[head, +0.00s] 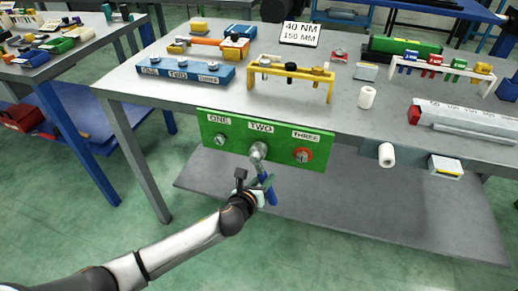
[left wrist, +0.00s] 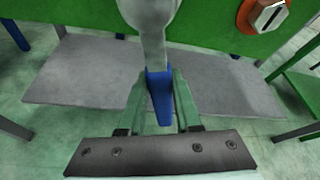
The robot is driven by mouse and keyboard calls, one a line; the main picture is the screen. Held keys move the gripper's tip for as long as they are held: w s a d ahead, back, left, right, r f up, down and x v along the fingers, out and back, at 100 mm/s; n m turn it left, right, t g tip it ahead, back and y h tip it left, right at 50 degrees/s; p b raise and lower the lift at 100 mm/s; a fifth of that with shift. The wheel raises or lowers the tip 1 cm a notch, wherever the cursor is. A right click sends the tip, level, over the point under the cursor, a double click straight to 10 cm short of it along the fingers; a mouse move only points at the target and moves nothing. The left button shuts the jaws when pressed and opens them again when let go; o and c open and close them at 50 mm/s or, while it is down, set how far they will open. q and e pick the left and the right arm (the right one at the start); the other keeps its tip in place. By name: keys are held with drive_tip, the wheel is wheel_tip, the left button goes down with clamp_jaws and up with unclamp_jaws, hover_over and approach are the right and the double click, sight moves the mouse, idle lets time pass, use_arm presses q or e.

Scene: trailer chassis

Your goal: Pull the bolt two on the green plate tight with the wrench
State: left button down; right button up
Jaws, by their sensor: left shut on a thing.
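The green plate (head: 282,150) hangs at the front edge of the workbench, with labels ONE, TWO and THREE. The wrench (head: 257,152) has a grey head at position TWO and a blue handle hanging down. The head covers bolt two, so I cannot tell how well it is seated. My left gripper (head: 264,190) is shut on the blue handle below the plate. In the left wrist view the blue handle (left wrist: 160,95) sits between my green fingers, with the grey shaft rising to the plate (left wrist: 215,25). My right gripper is not in view.
Bolt one (head: 220,140) and the red-ringed bolt three (head: 303,155) flank the wrench. The workbench (head: 200,100) above carries a blue block (head: 185,75), a yellow rack (head: 290,75) and a 40 NM 150 MM sign (head: 301,33). A grey lower shelf (head: 350,205) lies below the plate.

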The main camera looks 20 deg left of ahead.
use_arm(q)
drive_tip(key=shift+a+m, duration=0.2)
drive_tip(key=shift+m, duration=0.1)
drive_tip(key=shift+p, duration=0.3)
drive_tip(key=shift+a+y+p, duration=0.2)
drive_tip(key=shift+y+p, duration=0.1)
drive_tip(key=shift+a+m+p, duration=0.4)
drive_tip(key=shift+m+p, duration=0.1)
drive_tip(key=shift+m, duration=0.1)
drive_tip(key=shift+a+f+y, duration=0.1)
drive_tip(key=shift+f+y, duration=0.05)
drive_tip(key=shift+y, duration=0.15)
drive_tip(key=shift+a+m+y+p, duration=0.5)
drive_tip(key=shift+a+m+p, duration=0.2)
drive_tip(key=shift+p, duration=0.15)
